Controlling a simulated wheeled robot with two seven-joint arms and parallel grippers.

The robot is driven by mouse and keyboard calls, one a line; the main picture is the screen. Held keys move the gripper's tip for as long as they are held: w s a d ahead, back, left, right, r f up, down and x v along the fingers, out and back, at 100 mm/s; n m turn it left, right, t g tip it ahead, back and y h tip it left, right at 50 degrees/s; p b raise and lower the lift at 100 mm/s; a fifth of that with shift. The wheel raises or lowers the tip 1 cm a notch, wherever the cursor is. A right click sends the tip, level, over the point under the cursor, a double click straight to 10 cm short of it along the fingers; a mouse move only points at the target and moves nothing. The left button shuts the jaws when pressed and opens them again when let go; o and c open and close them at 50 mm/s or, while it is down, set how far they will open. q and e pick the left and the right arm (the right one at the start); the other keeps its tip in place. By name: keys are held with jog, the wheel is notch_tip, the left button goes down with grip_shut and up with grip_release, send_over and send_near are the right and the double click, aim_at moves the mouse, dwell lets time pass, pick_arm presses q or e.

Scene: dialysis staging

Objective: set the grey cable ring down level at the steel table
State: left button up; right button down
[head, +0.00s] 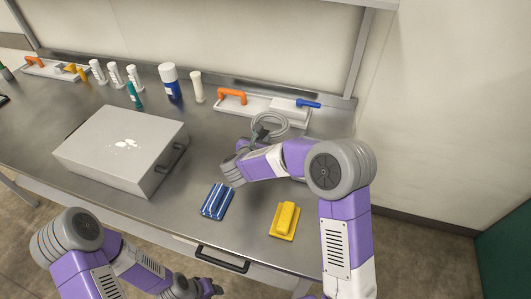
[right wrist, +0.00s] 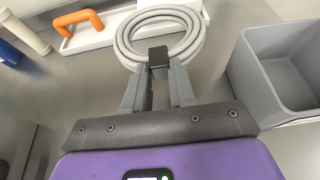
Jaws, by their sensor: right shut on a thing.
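The grey cable ring (head: 271,119) is a coil of pale cable over the back right of the steel table (head: 215,128). In the right wrist view the ring (right wrist: 183,15) is in front of my right gripper (right wrist: 158,75). That gripper is shut on the ring's near side, at a dark band. In the head view my right gripper (head: 258,133) is partly hidden by its own arm. I cannot tell whether the ring touches the table. My left gripper (head: 208,287) is low at the front edge, away from the ring; its jaws are unclear.
A white tray (head: 262,107) with an orange handle is just behind the ring. A grey open bin (right wrist: 245,75) stands right of my gripper. A big grey case (head: 105,150) is at the left. Blue (head: 217,201) and yellow (head: 285,221) blocks lie near the front.

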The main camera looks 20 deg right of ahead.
notch_tip(320, 180, down, 8)
jog(key=shift+b, duration=0.9)
jog(key=c, duration=0.9)
grip_release()
jog(key=shift+f, duration=0.1)
jog(key=p+v, duration=0.1)
jog(key=v, duration=1.1)
jog(key=shift+p, duration=0.35)
